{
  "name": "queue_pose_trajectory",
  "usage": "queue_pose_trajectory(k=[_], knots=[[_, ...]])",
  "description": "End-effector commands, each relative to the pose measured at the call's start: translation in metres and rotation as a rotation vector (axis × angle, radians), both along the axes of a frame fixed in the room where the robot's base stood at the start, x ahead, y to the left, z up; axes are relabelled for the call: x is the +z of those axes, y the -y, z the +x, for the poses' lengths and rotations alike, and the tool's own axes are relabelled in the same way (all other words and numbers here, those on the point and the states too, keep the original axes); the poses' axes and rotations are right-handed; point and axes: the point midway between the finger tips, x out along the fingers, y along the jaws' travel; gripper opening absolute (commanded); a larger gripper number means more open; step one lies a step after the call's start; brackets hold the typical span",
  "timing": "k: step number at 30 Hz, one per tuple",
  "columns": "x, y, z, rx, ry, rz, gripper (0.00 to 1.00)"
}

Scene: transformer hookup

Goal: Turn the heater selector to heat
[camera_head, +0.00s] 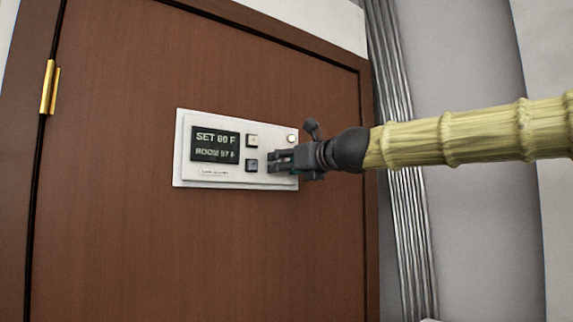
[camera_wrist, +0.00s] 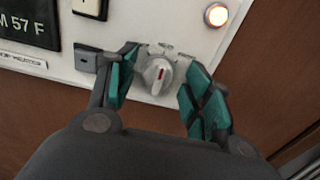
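The heater panel (camera_head: 218,175) is a white plate on a brown door, with a dark display (camera_head: 215,145) reading "SET 60 F" and "ROOM 57 F". In the wrist view the selector (camera_wrist: 158,76) is a round grey knob with a red mark on its raised grip. The small labels around it are too blurred to read. My gripper (camera_head: 276,162) is at the panel's lower right and hides the knob in the head view. In the wrist view my gripper (camera_wrist: 152,88) is open, its teal-padded fingers on either side of the knob, with a gap visible on the right.
Two square buttons, an upper one (camera_head: 252,141) and a lower one (camera_head: 252,165), sit beside the display. A lit round lamp (camera_wrist: 216,14) is above and right of the knob. A gold hinge (camera_head: 49,88) is at the door's left; ribbed trim (camera_head: 398,130) runs at right.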

Motion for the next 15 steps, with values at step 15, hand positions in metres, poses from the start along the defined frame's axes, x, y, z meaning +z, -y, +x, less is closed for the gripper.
queue_pose_trajectory(k=[15], knots=[[0.001,0.022,-0.031,0.001,0.001,0.002,0.51]])
